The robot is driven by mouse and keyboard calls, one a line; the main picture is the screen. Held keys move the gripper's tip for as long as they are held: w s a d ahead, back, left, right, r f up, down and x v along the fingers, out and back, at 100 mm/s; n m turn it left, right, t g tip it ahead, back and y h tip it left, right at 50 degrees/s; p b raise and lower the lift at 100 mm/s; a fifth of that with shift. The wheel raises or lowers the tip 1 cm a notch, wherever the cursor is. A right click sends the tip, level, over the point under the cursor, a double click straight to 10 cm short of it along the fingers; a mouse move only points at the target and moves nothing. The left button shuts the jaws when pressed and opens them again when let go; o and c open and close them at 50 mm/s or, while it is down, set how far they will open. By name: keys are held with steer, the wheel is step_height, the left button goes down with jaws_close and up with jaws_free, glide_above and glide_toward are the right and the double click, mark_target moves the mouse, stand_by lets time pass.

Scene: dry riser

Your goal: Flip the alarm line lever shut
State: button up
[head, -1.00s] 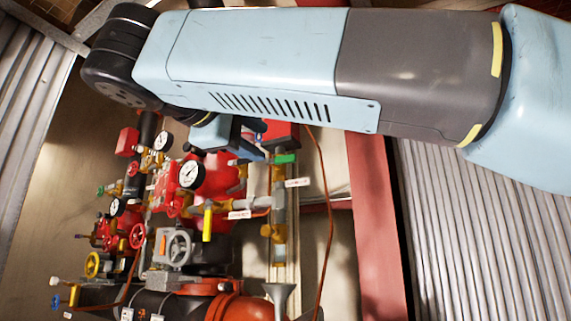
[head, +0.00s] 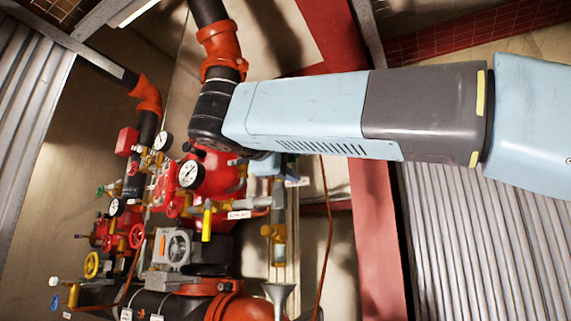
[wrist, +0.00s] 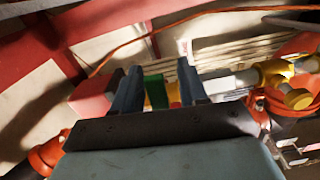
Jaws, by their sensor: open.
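In the wrist view a green lever (wrist: 155,91) shows between the two fingers of my gripper (wrist: 160,72). The fingers stand apart, one on each side of it; I cannot tell if either touches it. In the head view my gripper (head: 280,166) is at the top of the brass vertical line (head: 279,230), and the green lever is hidden behind it and my arm. A yellow lever (head: 207,224) hangs down on the horizontal branch to the left. The tags are too small to read, so I cannot tell which lever is named alarm line.
A red box (wrist: 90,95) is just left of my fingers in the wrist view. An orange cable (head: 329,230) hangs right of the brass line. A red column (head: 375,230) stands further right.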

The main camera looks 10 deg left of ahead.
steer(key=shift+w, duration=0.1)
steer(key=shift+c, duration=0.3)
jaws_close()
steer(key=shift+r+n, duration=0.2)
steer(key=shift+n, duration=0.3)
steer(key=shift+o, duration=0.3)
jaws_free()
steer(key=v, duration=1.4)
